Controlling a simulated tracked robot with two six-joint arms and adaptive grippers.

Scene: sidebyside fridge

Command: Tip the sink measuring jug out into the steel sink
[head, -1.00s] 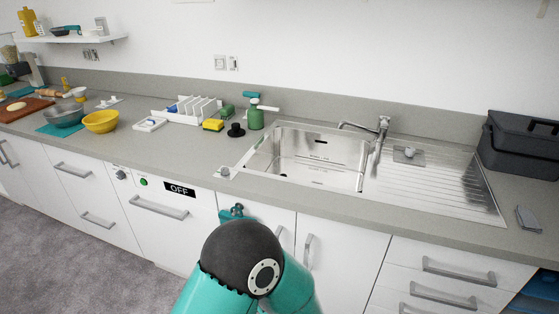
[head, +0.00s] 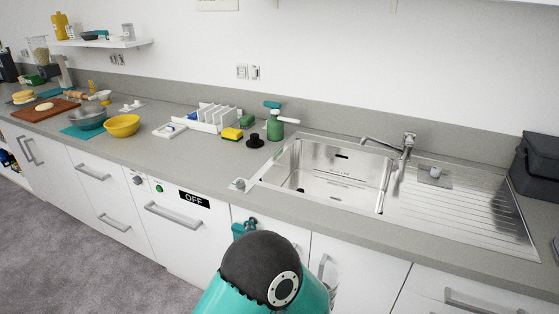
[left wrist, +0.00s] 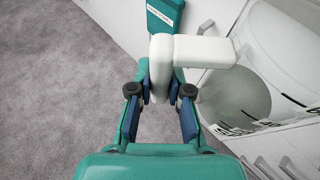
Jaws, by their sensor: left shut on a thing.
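The clear measuring jug (left wrist: 238,98) is at the right of the left wrist view, with dark scale marks on its side and a white handle (left wrist: 205,50). My left gripper (left wrist: 160,92) is shut on this handle, a blue-padded finger on each side. The jug and my left gripper cannot be made out in the head view. My right gripper is not in view.
A tap (head: 400,150) stands behind the sink, with a ribbed drainer (head: 470,205) to its right. A green spray bottle (head: 275,125), a black plug-like item (head: 254,140) and a yellow sponge (head: 231,134) stand left of the sink. A dark box (head: 540,165) is far right.

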